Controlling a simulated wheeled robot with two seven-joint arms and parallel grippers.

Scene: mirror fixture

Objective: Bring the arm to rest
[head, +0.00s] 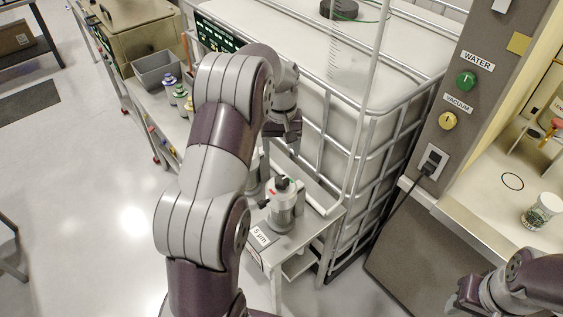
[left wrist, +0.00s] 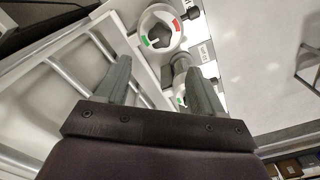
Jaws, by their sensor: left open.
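My left arm rises through the middle of the head view and bends over at the top. Its gripper (head: 288,135) hangs beside the caged white tank, above the narrow cart. In the left wrist view the two grey fingers (left wrist: 160,85) are apart, with nothing held between them. My right gripper (head: 462,296) is at the lower right corner of the head view, low beside the counter; its jaw gap cannot be made out.
A grey canister (head: 285,207) stands on the cart (head: 295,240) below my left gripper; another is partly hidden by my arm. The caged tank (head: 345,65) is close on the right. A counter (head: 485,205) holds a white-lidded jar (head: 541,211). Open floor (head: 90,180) lies left.

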